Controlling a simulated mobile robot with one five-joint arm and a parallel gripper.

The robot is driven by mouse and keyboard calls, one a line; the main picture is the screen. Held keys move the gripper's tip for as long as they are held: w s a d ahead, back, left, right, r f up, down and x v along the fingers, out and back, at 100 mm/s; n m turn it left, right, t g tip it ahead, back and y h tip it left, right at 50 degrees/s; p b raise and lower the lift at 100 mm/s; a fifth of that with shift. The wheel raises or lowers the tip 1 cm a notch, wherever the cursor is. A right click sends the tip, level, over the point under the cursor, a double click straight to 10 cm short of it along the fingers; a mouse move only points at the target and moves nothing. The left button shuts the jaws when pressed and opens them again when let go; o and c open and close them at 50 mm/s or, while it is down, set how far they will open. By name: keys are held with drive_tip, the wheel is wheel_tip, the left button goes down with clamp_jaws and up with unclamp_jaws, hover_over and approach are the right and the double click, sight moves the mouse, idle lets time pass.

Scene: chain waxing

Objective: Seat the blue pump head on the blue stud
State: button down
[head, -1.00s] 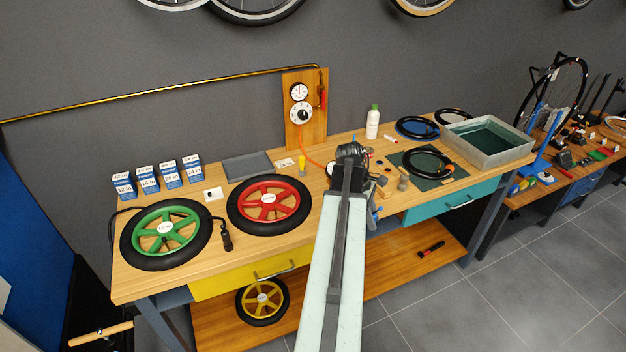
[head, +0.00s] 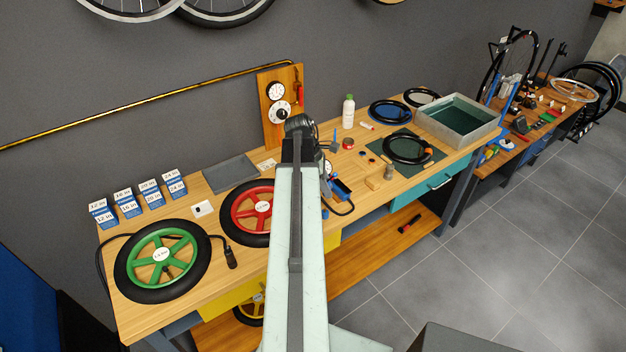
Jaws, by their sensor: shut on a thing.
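My arm reaches over the middle of the bench, and the dark end of my gripper (head: 304,150) shows at its far tip. My arm hides the fingertips. A blue piece (head: 341,188) with a black hose looping below it shows just right of my arm. It looks like the blue pump head, close beside my gripper, but its contact with the jaws is hidden. I cannot make out the blue stud for certain; small blue parts show near the arm tip.
A green wheel (head: 161,255) and a partly hidden red wheel (head: 246,213) lie on the left of the bench. A gauge board (head: 281,105) stands behind. A white bottle (head: 348,112), a black ring on a green mat and a grey tray (head: 458,120) are to the right.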

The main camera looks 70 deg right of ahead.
drive_tip(key=shift+w+f+b, duration=0.2)
drive_tip(key=shift+f+b, duration=0.55)
drive_tip(key=shift+f, duration=0.05)
wheel_tip(320, 180, down, 5)
drive_tip(key=b, duration=0.5)
drive_tip(key=shift+s+f, duration=0.1)
drive_tip(key=shift+f, duration=0.05)
drive_tip(key=shift+f+b, duration=1.05)
drive_tip(key=shift+b, duration=0.15)
idle(0.4)
drive_tip(key=c, duration=1.1)
unclamp_jaws()
drive_tip(key=shift+r, duration=0.1)
drive_tip(key=p+v, duration=0.7)
drive_tip(key=shift+a+r, duration=0.1)
drive_tip(key=shift+r, duration=0.25)
